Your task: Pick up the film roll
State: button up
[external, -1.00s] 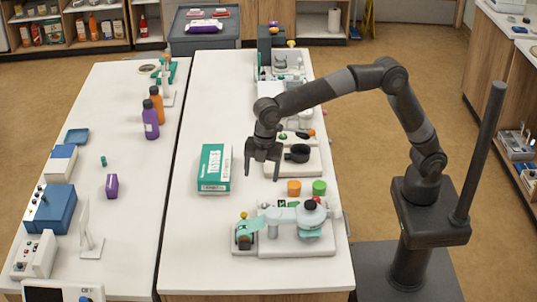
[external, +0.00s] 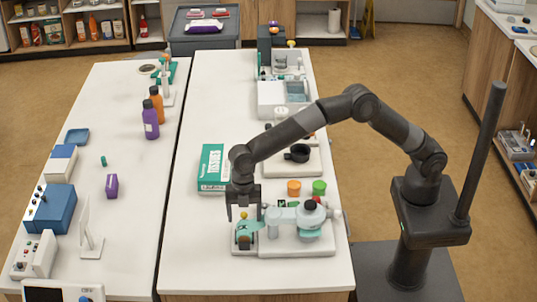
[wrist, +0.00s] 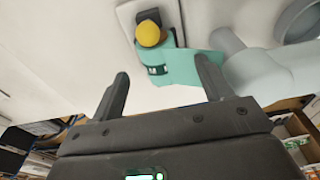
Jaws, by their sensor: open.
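No object is plainly marked as the film roll. The likeliest match is the teal band (external: 246,229) at the left end of a pale bench device (external: 290,247); I cannot tell for certain. In the wrist view the teal band (wrist: 185,68) carries dark lettering, beside a yellow knob (wrist: 150,32) on a black part. My gripper (external: 243,217) points down over this end of the device. In the wrist view its open fingers (wrist: 162,76) are empty, with the teal band just beyond them. I cannot tell the exact gap in height.
A green-and-white tissue box (external: 211,168) stands just behind my gripper. An orange cylinder (external: 294,188) and a green cylinder (external: 319,187) stand behind the device. A black-topped instrument (external: 299,153) lies farther back. The table's left front (external: 195,250) is clear.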

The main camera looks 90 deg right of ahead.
aim_at(244, 226)
jog(key=f, duration=0.1)
jog(key=a+f, duration=0.1)
jog(key=f, duration=0.2)
jog(key=shift+w+a+f, duration=0.15)
jog(key=shift+a+f, duration=0.1)
jog(key=shift+f, duration=0.1)
jog(key=c, duration=1.1)
jog(key=shift+c, duration=0.2)
